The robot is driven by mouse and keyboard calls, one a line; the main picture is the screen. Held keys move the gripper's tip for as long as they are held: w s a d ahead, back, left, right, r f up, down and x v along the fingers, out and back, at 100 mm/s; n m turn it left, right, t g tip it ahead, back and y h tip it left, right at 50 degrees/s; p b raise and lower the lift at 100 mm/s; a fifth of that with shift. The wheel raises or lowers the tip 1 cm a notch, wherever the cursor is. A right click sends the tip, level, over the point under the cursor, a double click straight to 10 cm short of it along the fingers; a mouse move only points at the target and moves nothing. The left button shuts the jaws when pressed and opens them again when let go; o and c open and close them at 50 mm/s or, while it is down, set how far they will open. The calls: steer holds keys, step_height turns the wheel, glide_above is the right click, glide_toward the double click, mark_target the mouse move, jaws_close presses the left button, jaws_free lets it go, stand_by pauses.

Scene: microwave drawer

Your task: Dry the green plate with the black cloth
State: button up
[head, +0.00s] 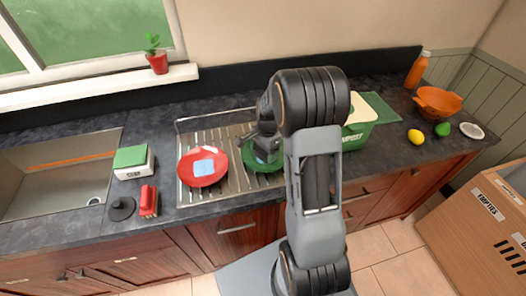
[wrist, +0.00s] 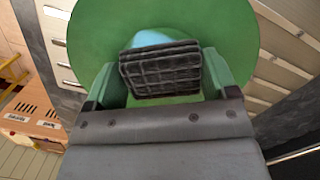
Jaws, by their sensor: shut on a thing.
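The green plate (head: 250,160) lies on the metal drying rack, partly hidden by my arm in the head view. In the wrist view the green plate (wrist: 90,25) fills the top middle. My gripper (wrist: 163,75) is shut on the black cloth (wrist: 160,68), a dark, ribbed pad held over the plate. A light blue patch (wrist: 150,37) shows on the plate just beyond the cloth. Whether the cloth touches the plate I cannot tell. In the head view my gripper (head: 265,150) is above the green plate, and the cloth is hard to make out.
A red plate (head: 190,172) with a light blue patch lies to the left on the rack (head: 222,136). The sink (head: 50,180), a green-and-white sponge box (head: 132,160) and a red item (head: 149,200) are farther left. A green-and-white compost bin (head: 362,115) stands right of my arm.

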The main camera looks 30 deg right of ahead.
steer(key=shift+w+d, duration=0.1)
steer(key=shift+d, duration=0.35)
steer(key=shift+s+a+r, duration=0.1)
steer(key=shift+s+a, duration=0.1)
steer(key=shift+a, duration=0.55)
steer(key=shift+w+d, duration=0.2)
steer(key=shift+d, duration=0.55)
steer(key=shift+s+a+f, duration=0.2)
steer(key=shift+s+a, duration=0.05)
steer(key=shift+a, duration=0.5)
steer(key=shift+d, duration=0.1)
steer(key=shift+d, duration=0.1)
